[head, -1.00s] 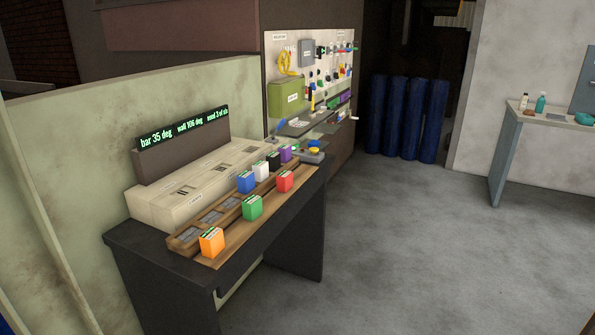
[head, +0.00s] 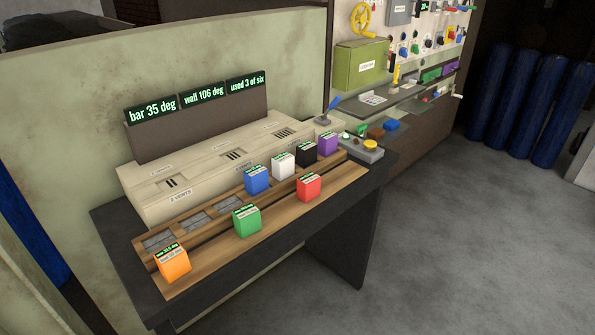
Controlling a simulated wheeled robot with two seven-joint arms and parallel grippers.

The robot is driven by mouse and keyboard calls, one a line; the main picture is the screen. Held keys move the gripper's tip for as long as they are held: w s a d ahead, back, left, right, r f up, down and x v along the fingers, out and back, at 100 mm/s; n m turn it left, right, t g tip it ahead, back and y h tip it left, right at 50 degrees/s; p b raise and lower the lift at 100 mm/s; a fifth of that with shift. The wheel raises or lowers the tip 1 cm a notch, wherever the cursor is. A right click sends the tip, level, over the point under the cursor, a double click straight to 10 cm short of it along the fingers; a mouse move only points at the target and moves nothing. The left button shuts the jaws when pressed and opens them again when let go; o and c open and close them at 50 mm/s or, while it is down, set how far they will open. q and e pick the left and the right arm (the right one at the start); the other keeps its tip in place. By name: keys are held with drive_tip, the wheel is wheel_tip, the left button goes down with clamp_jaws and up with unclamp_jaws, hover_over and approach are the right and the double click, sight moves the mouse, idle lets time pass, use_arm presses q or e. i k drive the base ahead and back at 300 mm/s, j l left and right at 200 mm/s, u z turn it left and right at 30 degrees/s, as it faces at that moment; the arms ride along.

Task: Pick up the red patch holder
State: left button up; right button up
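The red patch holder (head: 309,188) is a small red block with a pale label and a green strip on top. It stands upright in the front row on the wooden board (head: 206,263), towards its right end. It is in front of the black block (head: 307,157) and to the right of the green block (head: 246,221). Nothing covers it. Neither of my grippers shows in the head view.
An orange block (head: 173,263) stands at the board's left end. Blue (head: 257,179), white (head: 283,166) and purple (head: 327,144) blocks stand in the back row. A beige console (head: 205,166) rises behind. Grey floor (head: 450,230) is clear to the right.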

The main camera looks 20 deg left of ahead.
sight(309, 185)
drive_tip(key=i+l+u, duration=0.25)
drive_tip(key=l, duration=0.3)
drive_tip(key=i+l+u, duration=0.3)
drive_tip(key=l, duration=0.35)
drive_tip(key=i, duration=0.1)
